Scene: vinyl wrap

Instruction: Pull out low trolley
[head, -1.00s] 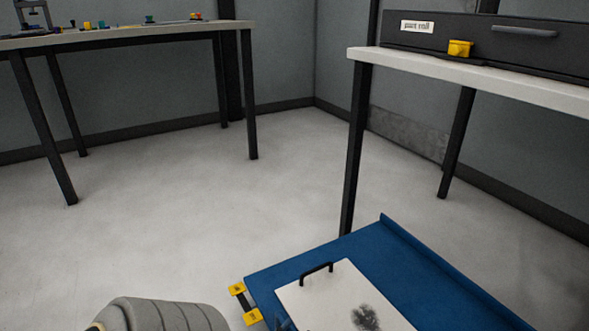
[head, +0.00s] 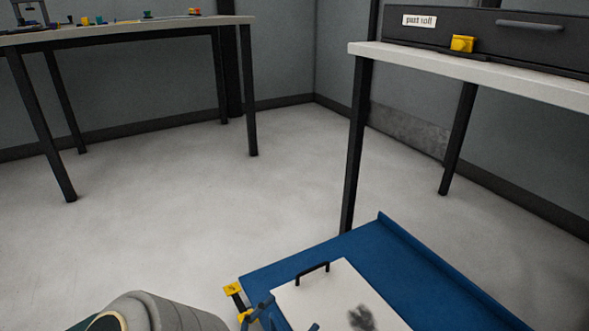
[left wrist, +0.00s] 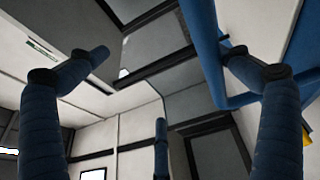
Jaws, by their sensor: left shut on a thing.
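The low trolley (head: 350,245) is a flat blue deck with a raised edge, at the bottom of the head view. A dark handle bar (head: 238,299) between yellow brackets is at its left end. My left gripper (head: 258,308) is shut on the handle; its blue fingers only partly show there. In the left wrist view the fingers of my left gripper (left wrist: 168,56) stand either side of the picture, with blue tubing (left wrist: 206,55) near the right one. The exact grip is unclear. My right gripper is out of view.
A white panel (head: 310,295) with a black handle and dark smudge lies on the deck. A light-topped table (head: 480,74) with dark legs stands right, its near leg beside the trolley. Another table (head: 130,34) stands back left. The floor (head: 180,210) between is clear.

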